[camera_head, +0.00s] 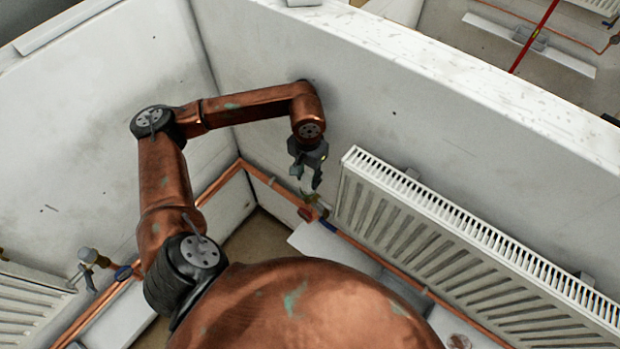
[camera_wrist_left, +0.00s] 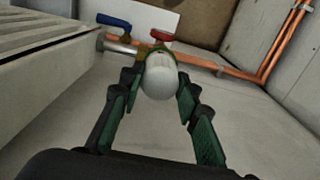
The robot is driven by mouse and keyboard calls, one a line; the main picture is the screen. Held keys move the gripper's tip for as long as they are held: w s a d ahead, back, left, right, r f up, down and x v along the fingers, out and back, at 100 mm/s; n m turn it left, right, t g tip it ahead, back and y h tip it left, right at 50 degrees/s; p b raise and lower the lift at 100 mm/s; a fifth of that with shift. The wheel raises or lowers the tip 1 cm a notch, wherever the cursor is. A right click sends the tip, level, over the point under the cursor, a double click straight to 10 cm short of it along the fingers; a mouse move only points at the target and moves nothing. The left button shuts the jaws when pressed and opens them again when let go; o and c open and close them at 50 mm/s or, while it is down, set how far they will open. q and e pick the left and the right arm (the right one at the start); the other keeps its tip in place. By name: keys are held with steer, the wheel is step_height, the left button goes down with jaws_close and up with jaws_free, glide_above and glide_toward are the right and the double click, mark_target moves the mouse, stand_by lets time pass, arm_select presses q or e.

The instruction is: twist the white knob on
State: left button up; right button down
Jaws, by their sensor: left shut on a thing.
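The white knob (camera_wrist_left: 160,80) is a rounded white cap in the middle of the left wrist view. It sits between the two fingers of my left gripper (camera_wrist_left: 160,90), which is shut on it. The brass valve (camera_wrist_left: 147,49) shows just behind the knob, in line with it. I cannot tell how far the knob is seated on it. In the head view my left gripper (camera_head: 314,180) points down beside the radiator's left end, and the knob is small and largely hidden there. My right gripper is not in view.
A white radiator (camera_head: 430,222) hangs on the wall right of the gripper. A red handle (camera_wrist_left: 161,36) and a blue handle (camera_wrist_left: 113,20) are close behind the knob. Copper pipes (camera_head: 266,180) run along the walls. Another radiator (camera_head: 35,300) stands at the left.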

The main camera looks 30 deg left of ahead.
mark_target(308, 176)
arm_select(q)
steer(key=shift+s+f+m, duration=0.1)
steer(key=shift+f+m, duration=0.1)
steer(key=shift+m, duration=0.4)
steer(key=o, duration=1.3)
steer(key=shift+r, duration=0.15)
steer(key=shift+c, duration=0.2)
steer(key=shift+o, duration=0.4)
steer(key=o, duration=1.3)
steer(key=shift+r+p, duration=1.35)
steer(key=shift+r, duration=2.7)
